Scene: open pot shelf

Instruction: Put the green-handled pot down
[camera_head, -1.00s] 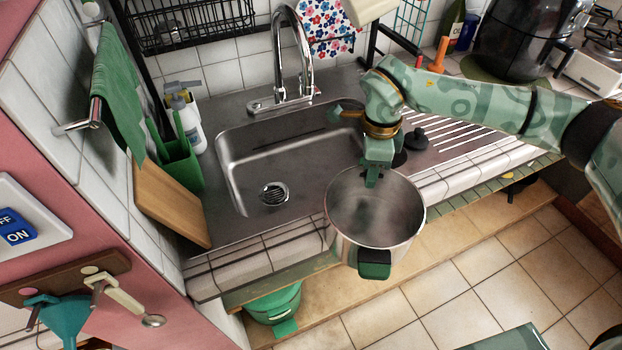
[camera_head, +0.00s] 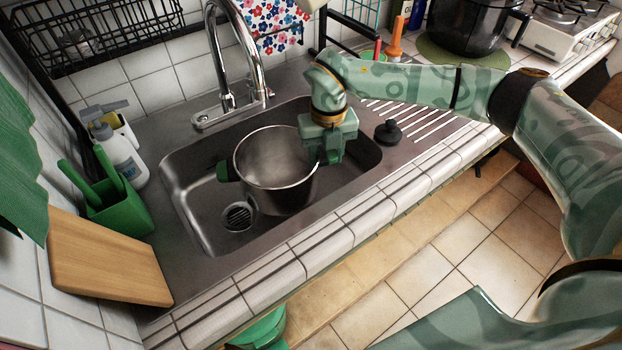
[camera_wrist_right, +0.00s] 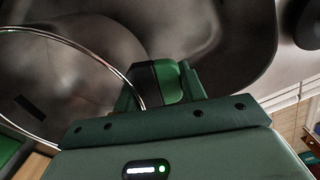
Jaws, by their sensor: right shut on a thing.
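The steel pot (camera_head: 275,180) with green handles is in the sink (camera_head: 345,180), upright in the head view. Its left green handle (camera_head: 223,171) points to the left. My right gripper (camera_head: 327,160) is at the pot's right side and shut on the other handle. In the right wrist view, the green handle (camera_wrist_right: 168,82) sits between the jaws and the pot's rim (camera_wrist_right: 95,52) curves at left. The pot hides part of the sink floor, and I cannot tell whether its base touches it. My left gripper is not in view.
The tall faucet (camera_head: 233,60) stands behind the sink. A black stopper (camera_head: 388,132) lies on the ribbed drainer at right. A green caddy (camera_head: 120,205), spray bottle (camera_head: 120,150) and wooden board (camera_head: 105,258) stand at left. The drain (camera_head: 238,217) shows left of the pot.

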